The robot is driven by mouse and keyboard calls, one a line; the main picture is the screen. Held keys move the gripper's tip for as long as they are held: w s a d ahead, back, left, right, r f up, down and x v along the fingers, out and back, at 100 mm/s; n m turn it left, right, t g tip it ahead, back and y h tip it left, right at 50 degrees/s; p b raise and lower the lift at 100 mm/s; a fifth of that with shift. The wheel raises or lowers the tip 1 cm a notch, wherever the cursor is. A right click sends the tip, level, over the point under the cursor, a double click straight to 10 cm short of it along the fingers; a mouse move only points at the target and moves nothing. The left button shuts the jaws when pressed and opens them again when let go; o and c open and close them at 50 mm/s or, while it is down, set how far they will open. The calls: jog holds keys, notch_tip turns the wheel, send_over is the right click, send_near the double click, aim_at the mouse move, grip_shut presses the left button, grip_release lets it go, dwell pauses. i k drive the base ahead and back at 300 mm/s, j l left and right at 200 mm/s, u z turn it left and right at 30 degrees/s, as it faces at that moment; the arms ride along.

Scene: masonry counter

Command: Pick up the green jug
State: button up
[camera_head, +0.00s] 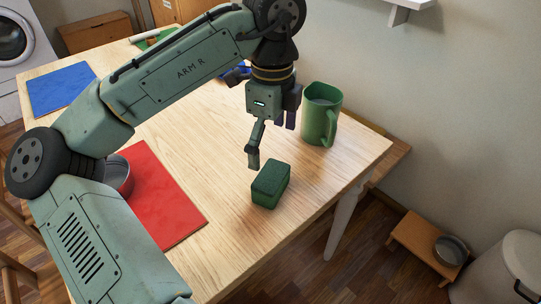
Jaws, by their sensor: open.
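The green jug (319,117) stands upright on the wooden table near its right rear edge, with its handle towards the front right. My gripper (272,143) is open and empty, pointing down just left of the jug. One finger reaches down in front, and the other shows darker close to the jug's left side. I cannot tell whether that finger touches the jug. A dark green box (270,184) lies on the table just below my gripper, apart from the jug.
A blue mat (62,88) lies at the far left. The wall is close behind the jug. The table (225,225) is clear at the front.

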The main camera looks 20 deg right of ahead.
aim_at(321, 105)
jog(key=u, duration=0.5)
jog(key=z, duration=1.4)
